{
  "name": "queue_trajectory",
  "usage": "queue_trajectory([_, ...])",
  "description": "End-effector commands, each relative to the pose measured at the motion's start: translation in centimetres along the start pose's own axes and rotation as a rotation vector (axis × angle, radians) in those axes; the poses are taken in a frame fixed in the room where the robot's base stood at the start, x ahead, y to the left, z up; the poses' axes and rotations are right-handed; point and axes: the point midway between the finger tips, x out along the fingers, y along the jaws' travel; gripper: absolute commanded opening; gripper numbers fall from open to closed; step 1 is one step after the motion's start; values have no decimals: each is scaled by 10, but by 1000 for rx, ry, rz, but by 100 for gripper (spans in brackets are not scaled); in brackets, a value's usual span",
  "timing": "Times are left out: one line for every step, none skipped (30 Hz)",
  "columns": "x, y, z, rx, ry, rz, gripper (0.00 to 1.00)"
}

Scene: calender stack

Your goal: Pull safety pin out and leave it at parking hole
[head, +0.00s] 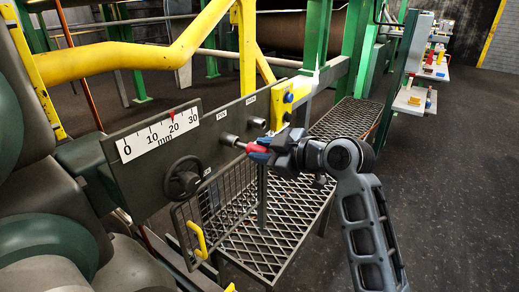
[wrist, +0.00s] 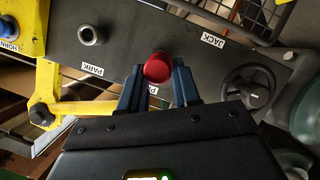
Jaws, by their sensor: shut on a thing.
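The safety pin has a red knob (wrist: 158,68) and a short metal shaft. In the head view the pin (head: 240,144) lies in line with the left socket (head: 228,139) on the dark panel; how deep it sits I cannot tell. My gripper (head: 262,150) is shut on the red knob, with a blue finger on each side; the wrist view hides the shaft and socket behind the knob. The parking hole (head: 257,122) is an empty-looking round metal socket to the right, labelled PARK. It also shows at upper left in the wrist view (wrist: 92,35).
A black handwheel (head: 183,180) and a millimetre scale (head: 160,134) with a red pointer are on the panel's left. A mesh guard (head: 218,205) with a yellow handle (head: 197,240) hangs below.

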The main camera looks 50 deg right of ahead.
Motion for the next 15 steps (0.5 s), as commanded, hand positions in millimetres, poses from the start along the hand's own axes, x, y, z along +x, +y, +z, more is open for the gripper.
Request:
queue_trajectory([-2, 0, 1, 0, 0, 0, 0])
queue_trajectory([-3, 0, 1, 0, 0, 0, 0])
queue_trajectory([-4, 0, 2, 0, 0, 0, 0])
queue_trajectory([-5, -1, 2, 0, 0, 0, 0])
queue_trajectory([-6, -1, 2, 0, 0, 0, 0])
queue_trajectory([-7, -1, 3, 0, 0, 0, 0])
queue_trajectory([-8, -1, 3, 0, 0, 0, 0])
queue_trajectory([-9, -1, 4, 0, 0, 0, 0])
queue_trajectory([-11, -1, 4, 1, 0, 0, 0])
queue_trajectory([-12, -1, 5, 1, 0, 0, 0])
queue_trajectory([-13, -1, 5, 1, 0, 1, 0])
queue_trajectory([-14, -1, 5, 1, 0, 0, 0])
queue_trajectory([-15, -1, 6, 1, 0, 0, 0])
queue_trajectory([-16, -1, 6, 1, 0, 0, 0])
queue_trajectory([-17, -1, 7, 1, 0, 0, 0])
